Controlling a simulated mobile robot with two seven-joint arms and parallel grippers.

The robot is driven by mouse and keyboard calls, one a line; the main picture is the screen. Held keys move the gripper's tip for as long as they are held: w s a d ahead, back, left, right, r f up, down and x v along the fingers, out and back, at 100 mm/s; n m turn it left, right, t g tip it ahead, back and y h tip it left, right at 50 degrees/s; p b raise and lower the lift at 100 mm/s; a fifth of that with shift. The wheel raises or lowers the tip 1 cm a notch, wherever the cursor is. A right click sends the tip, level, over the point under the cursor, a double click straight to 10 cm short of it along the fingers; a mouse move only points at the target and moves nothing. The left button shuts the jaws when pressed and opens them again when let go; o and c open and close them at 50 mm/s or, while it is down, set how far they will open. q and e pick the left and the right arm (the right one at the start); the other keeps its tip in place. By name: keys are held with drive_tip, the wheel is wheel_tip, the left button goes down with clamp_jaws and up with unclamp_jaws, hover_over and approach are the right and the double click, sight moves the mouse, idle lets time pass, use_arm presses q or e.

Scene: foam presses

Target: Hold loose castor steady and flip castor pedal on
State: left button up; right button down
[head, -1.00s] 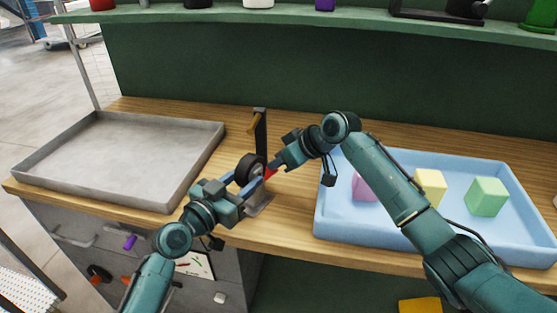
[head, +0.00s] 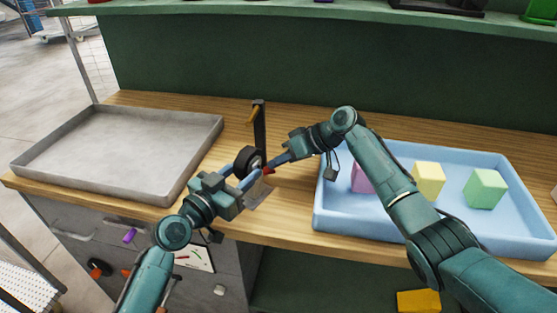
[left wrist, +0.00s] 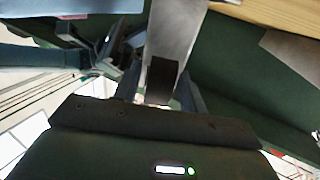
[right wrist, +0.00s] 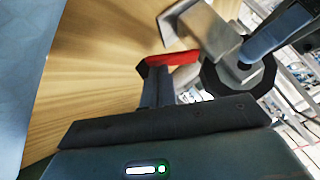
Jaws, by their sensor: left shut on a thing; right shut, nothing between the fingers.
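The castor has a dark wheel (head: 247,160) and stands near the bench's front edge, with a grey metal bracket beside it. Its red pedal (head: 267,170) sticks out on the right. My left gripper (head: 250,180) is shut on the castor from the front left; its fingers partly hide it. My right gripper (head: 274,163) is shut and empty, with its tips at the red pedal. In the right wrist view the fingertips lie right by the pedal (right wrist: 172,59), with the wheel (right wrist: 238,78) to the right. I cannot tell whether they touch.
A dark upright post (head: 260,128) with an orange-brown piece stands behind the castor. An empty grey tray (head: 112,198) lies left. A blue tray (head: 400,248) with pink, yellow and green blocks lies right, under my right arm. Bare wood shows between them.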

drive_tip(key=shift+r, duration=0.8)
drive_tip(key=shift+w+r, duration=0.15)
drive_tip(key=shift+r, duration=0.1)
drive_tip(key=w+r+v, duration=0.1)
drive_tip(key=w+v, duration=0.1)
drive_tip(key=v, duration=1)
drive_tip(key=shift+r, duration=0.2)
drive_tip(key=shift+s, duration=0.1)
use_arm(q)
drive_tip(key=o, duration=1.4)
